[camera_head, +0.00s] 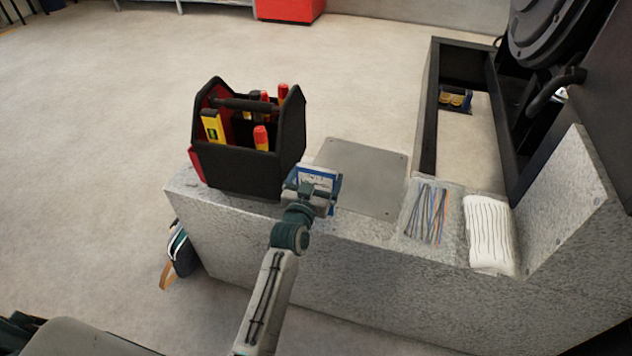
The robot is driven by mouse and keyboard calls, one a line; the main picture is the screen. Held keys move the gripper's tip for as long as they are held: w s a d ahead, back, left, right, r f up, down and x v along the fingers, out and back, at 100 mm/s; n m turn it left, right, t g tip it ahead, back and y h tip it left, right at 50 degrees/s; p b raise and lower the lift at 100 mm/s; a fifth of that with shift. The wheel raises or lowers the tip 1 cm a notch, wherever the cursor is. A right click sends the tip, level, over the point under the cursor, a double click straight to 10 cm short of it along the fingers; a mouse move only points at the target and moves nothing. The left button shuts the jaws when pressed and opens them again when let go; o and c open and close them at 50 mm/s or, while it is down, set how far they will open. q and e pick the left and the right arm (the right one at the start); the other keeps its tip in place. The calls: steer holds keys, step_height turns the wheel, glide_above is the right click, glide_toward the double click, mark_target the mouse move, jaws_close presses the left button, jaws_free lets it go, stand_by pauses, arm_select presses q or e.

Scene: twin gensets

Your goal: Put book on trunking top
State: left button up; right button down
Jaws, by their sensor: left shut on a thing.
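My left gripper (312,192) is shut on a blue and white book (318,175), mostly hidden by the jaws. The book is over the top of the long grey speckled trunking (350,226), between the black tool carrier and a flat grey plate. I cannot tell whether the book touches the surface. My right gripper is not in view.
The black tool carrier (247,178) with yellow and red tools stands left of the book. The grey plate (362,178) lies to the right and looks bare. Farther right are a bag of cable ties (426,211) and a folded white cloth (489,234). Dark machinery (545,35) rises behind.

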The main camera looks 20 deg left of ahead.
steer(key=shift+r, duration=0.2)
arm_select(q)
steer(key=shift+f, duration=0.1)
steer(key=o, duration=0.7)
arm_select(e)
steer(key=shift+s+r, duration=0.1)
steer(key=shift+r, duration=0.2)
